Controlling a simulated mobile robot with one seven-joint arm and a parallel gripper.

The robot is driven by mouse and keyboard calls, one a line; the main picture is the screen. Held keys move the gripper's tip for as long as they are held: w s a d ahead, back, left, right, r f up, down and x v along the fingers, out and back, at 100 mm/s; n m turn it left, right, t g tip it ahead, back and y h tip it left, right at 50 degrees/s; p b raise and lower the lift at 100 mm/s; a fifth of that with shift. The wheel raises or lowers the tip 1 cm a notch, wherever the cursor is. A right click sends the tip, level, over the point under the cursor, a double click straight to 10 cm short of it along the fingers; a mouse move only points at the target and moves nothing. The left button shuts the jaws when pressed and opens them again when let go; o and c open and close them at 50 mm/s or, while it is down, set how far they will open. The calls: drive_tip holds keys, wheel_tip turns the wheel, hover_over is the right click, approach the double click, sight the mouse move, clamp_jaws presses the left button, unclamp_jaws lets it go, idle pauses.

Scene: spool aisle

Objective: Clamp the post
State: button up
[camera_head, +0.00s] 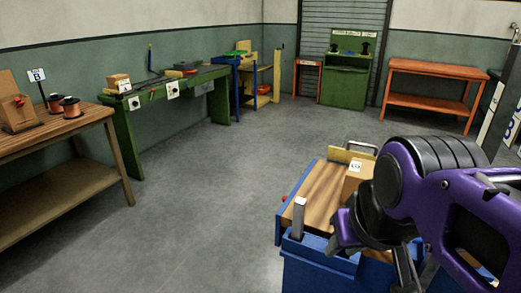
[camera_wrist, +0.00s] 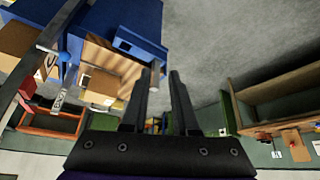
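A thin dark upright post (camera_head: 151,57) stands at the back of the long green bench (camera_head: 135,122) on the left in the head view. I cannot tell which one is the task's post. No clamp can be made out for certain. My gripper (camera_wrist: 165,70) shows in the wrist view with its two dark fingers apart and nothing between them. In the head view my purple arm covers the lower right, and the fingertips cannot be made out clearly.
The cart has a wooden top with a cardboard box (camera_head: 356,178). A wooden bench (camera_head: 60,135) with copper spools (camera_head: 71,107) stands at left. A green cabinet (camera_head: 345,85) and an orange table (camera_head: 433,68) stand at the back. The middle floor is clear.

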wheel_tip(320, 180, up, 7)
drive_tip(key=p, duration=0.5)
drive_tip(key=shift+f+p, duration=0.1)
drive_tip(key=shift+p, duration=0.2)
clamp_jaws()
drive_tip(key=shift+f, duration=0.2)
